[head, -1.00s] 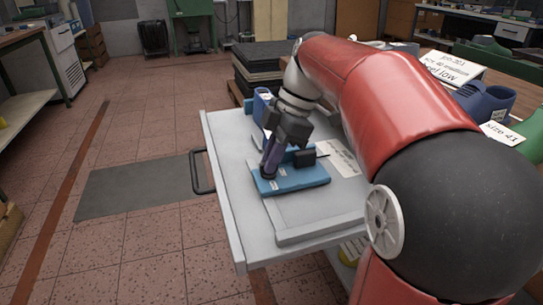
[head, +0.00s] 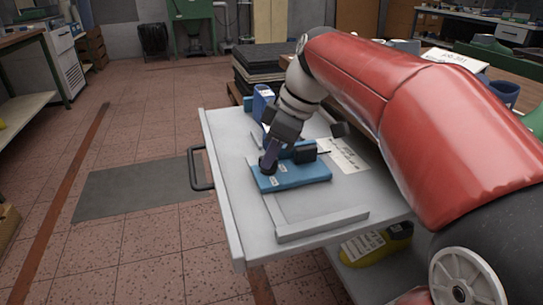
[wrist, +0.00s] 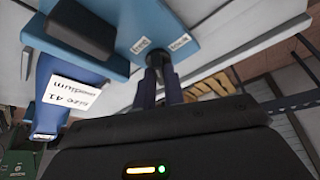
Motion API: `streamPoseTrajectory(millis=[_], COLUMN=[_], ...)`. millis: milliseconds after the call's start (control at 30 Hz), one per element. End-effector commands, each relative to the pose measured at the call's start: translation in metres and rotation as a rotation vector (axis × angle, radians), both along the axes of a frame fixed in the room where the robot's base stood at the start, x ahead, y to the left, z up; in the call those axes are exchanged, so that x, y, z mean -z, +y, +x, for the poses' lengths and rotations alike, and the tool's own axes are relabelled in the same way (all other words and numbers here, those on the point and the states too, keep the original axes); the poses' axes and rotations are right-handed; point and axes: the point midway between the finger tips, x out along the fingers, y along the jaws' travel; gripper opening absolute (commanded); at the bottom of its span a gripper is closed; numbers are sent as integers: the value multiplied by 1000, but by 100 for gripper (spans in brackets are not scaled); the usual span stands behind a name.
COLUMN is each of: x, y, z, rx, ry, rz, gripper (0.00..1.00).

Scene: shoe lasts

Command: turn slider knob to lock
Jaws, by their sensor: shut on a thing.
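A blue slider fixture (head: 300,178) lies on the white cart top, with a black block (head: 305,154) on it. It also shows in the wrist view (wrist: 110,22), with two small white labels; the right one (wrist: 180,41) seems to read "lock", and the left one (wrist: 141,44) is hard to read. My gripper (head: 268,164) reaches down to the near left part of the fixture. Its fingers (wrist: 160,72) are shut on a dark knob (wrist: 157,60) between the labels. The fingers largely hide the knob, so its exact angle is unclear.
The white cart top (head: 228,150) has a raised grey rail (head: 322,224) at its front. A blue shoe last (head: 262,100) with a label stands behind my gripper, and a paper sheet (head: 345,155) lies right of the fixture. A yellow last (head: 377,243) sits below.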

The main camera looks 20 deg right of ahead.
Motion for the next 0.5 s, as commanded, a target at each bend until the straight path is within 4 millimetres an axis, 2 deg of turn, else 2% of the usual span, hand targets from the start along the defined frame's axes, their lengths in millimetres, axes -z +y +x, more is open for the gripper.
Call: streamPoseTrajectory(millis=[500], x=[0], y=[2], z=[-2], rx=[490], ry=[-3], rz=[0], gripper=[0])
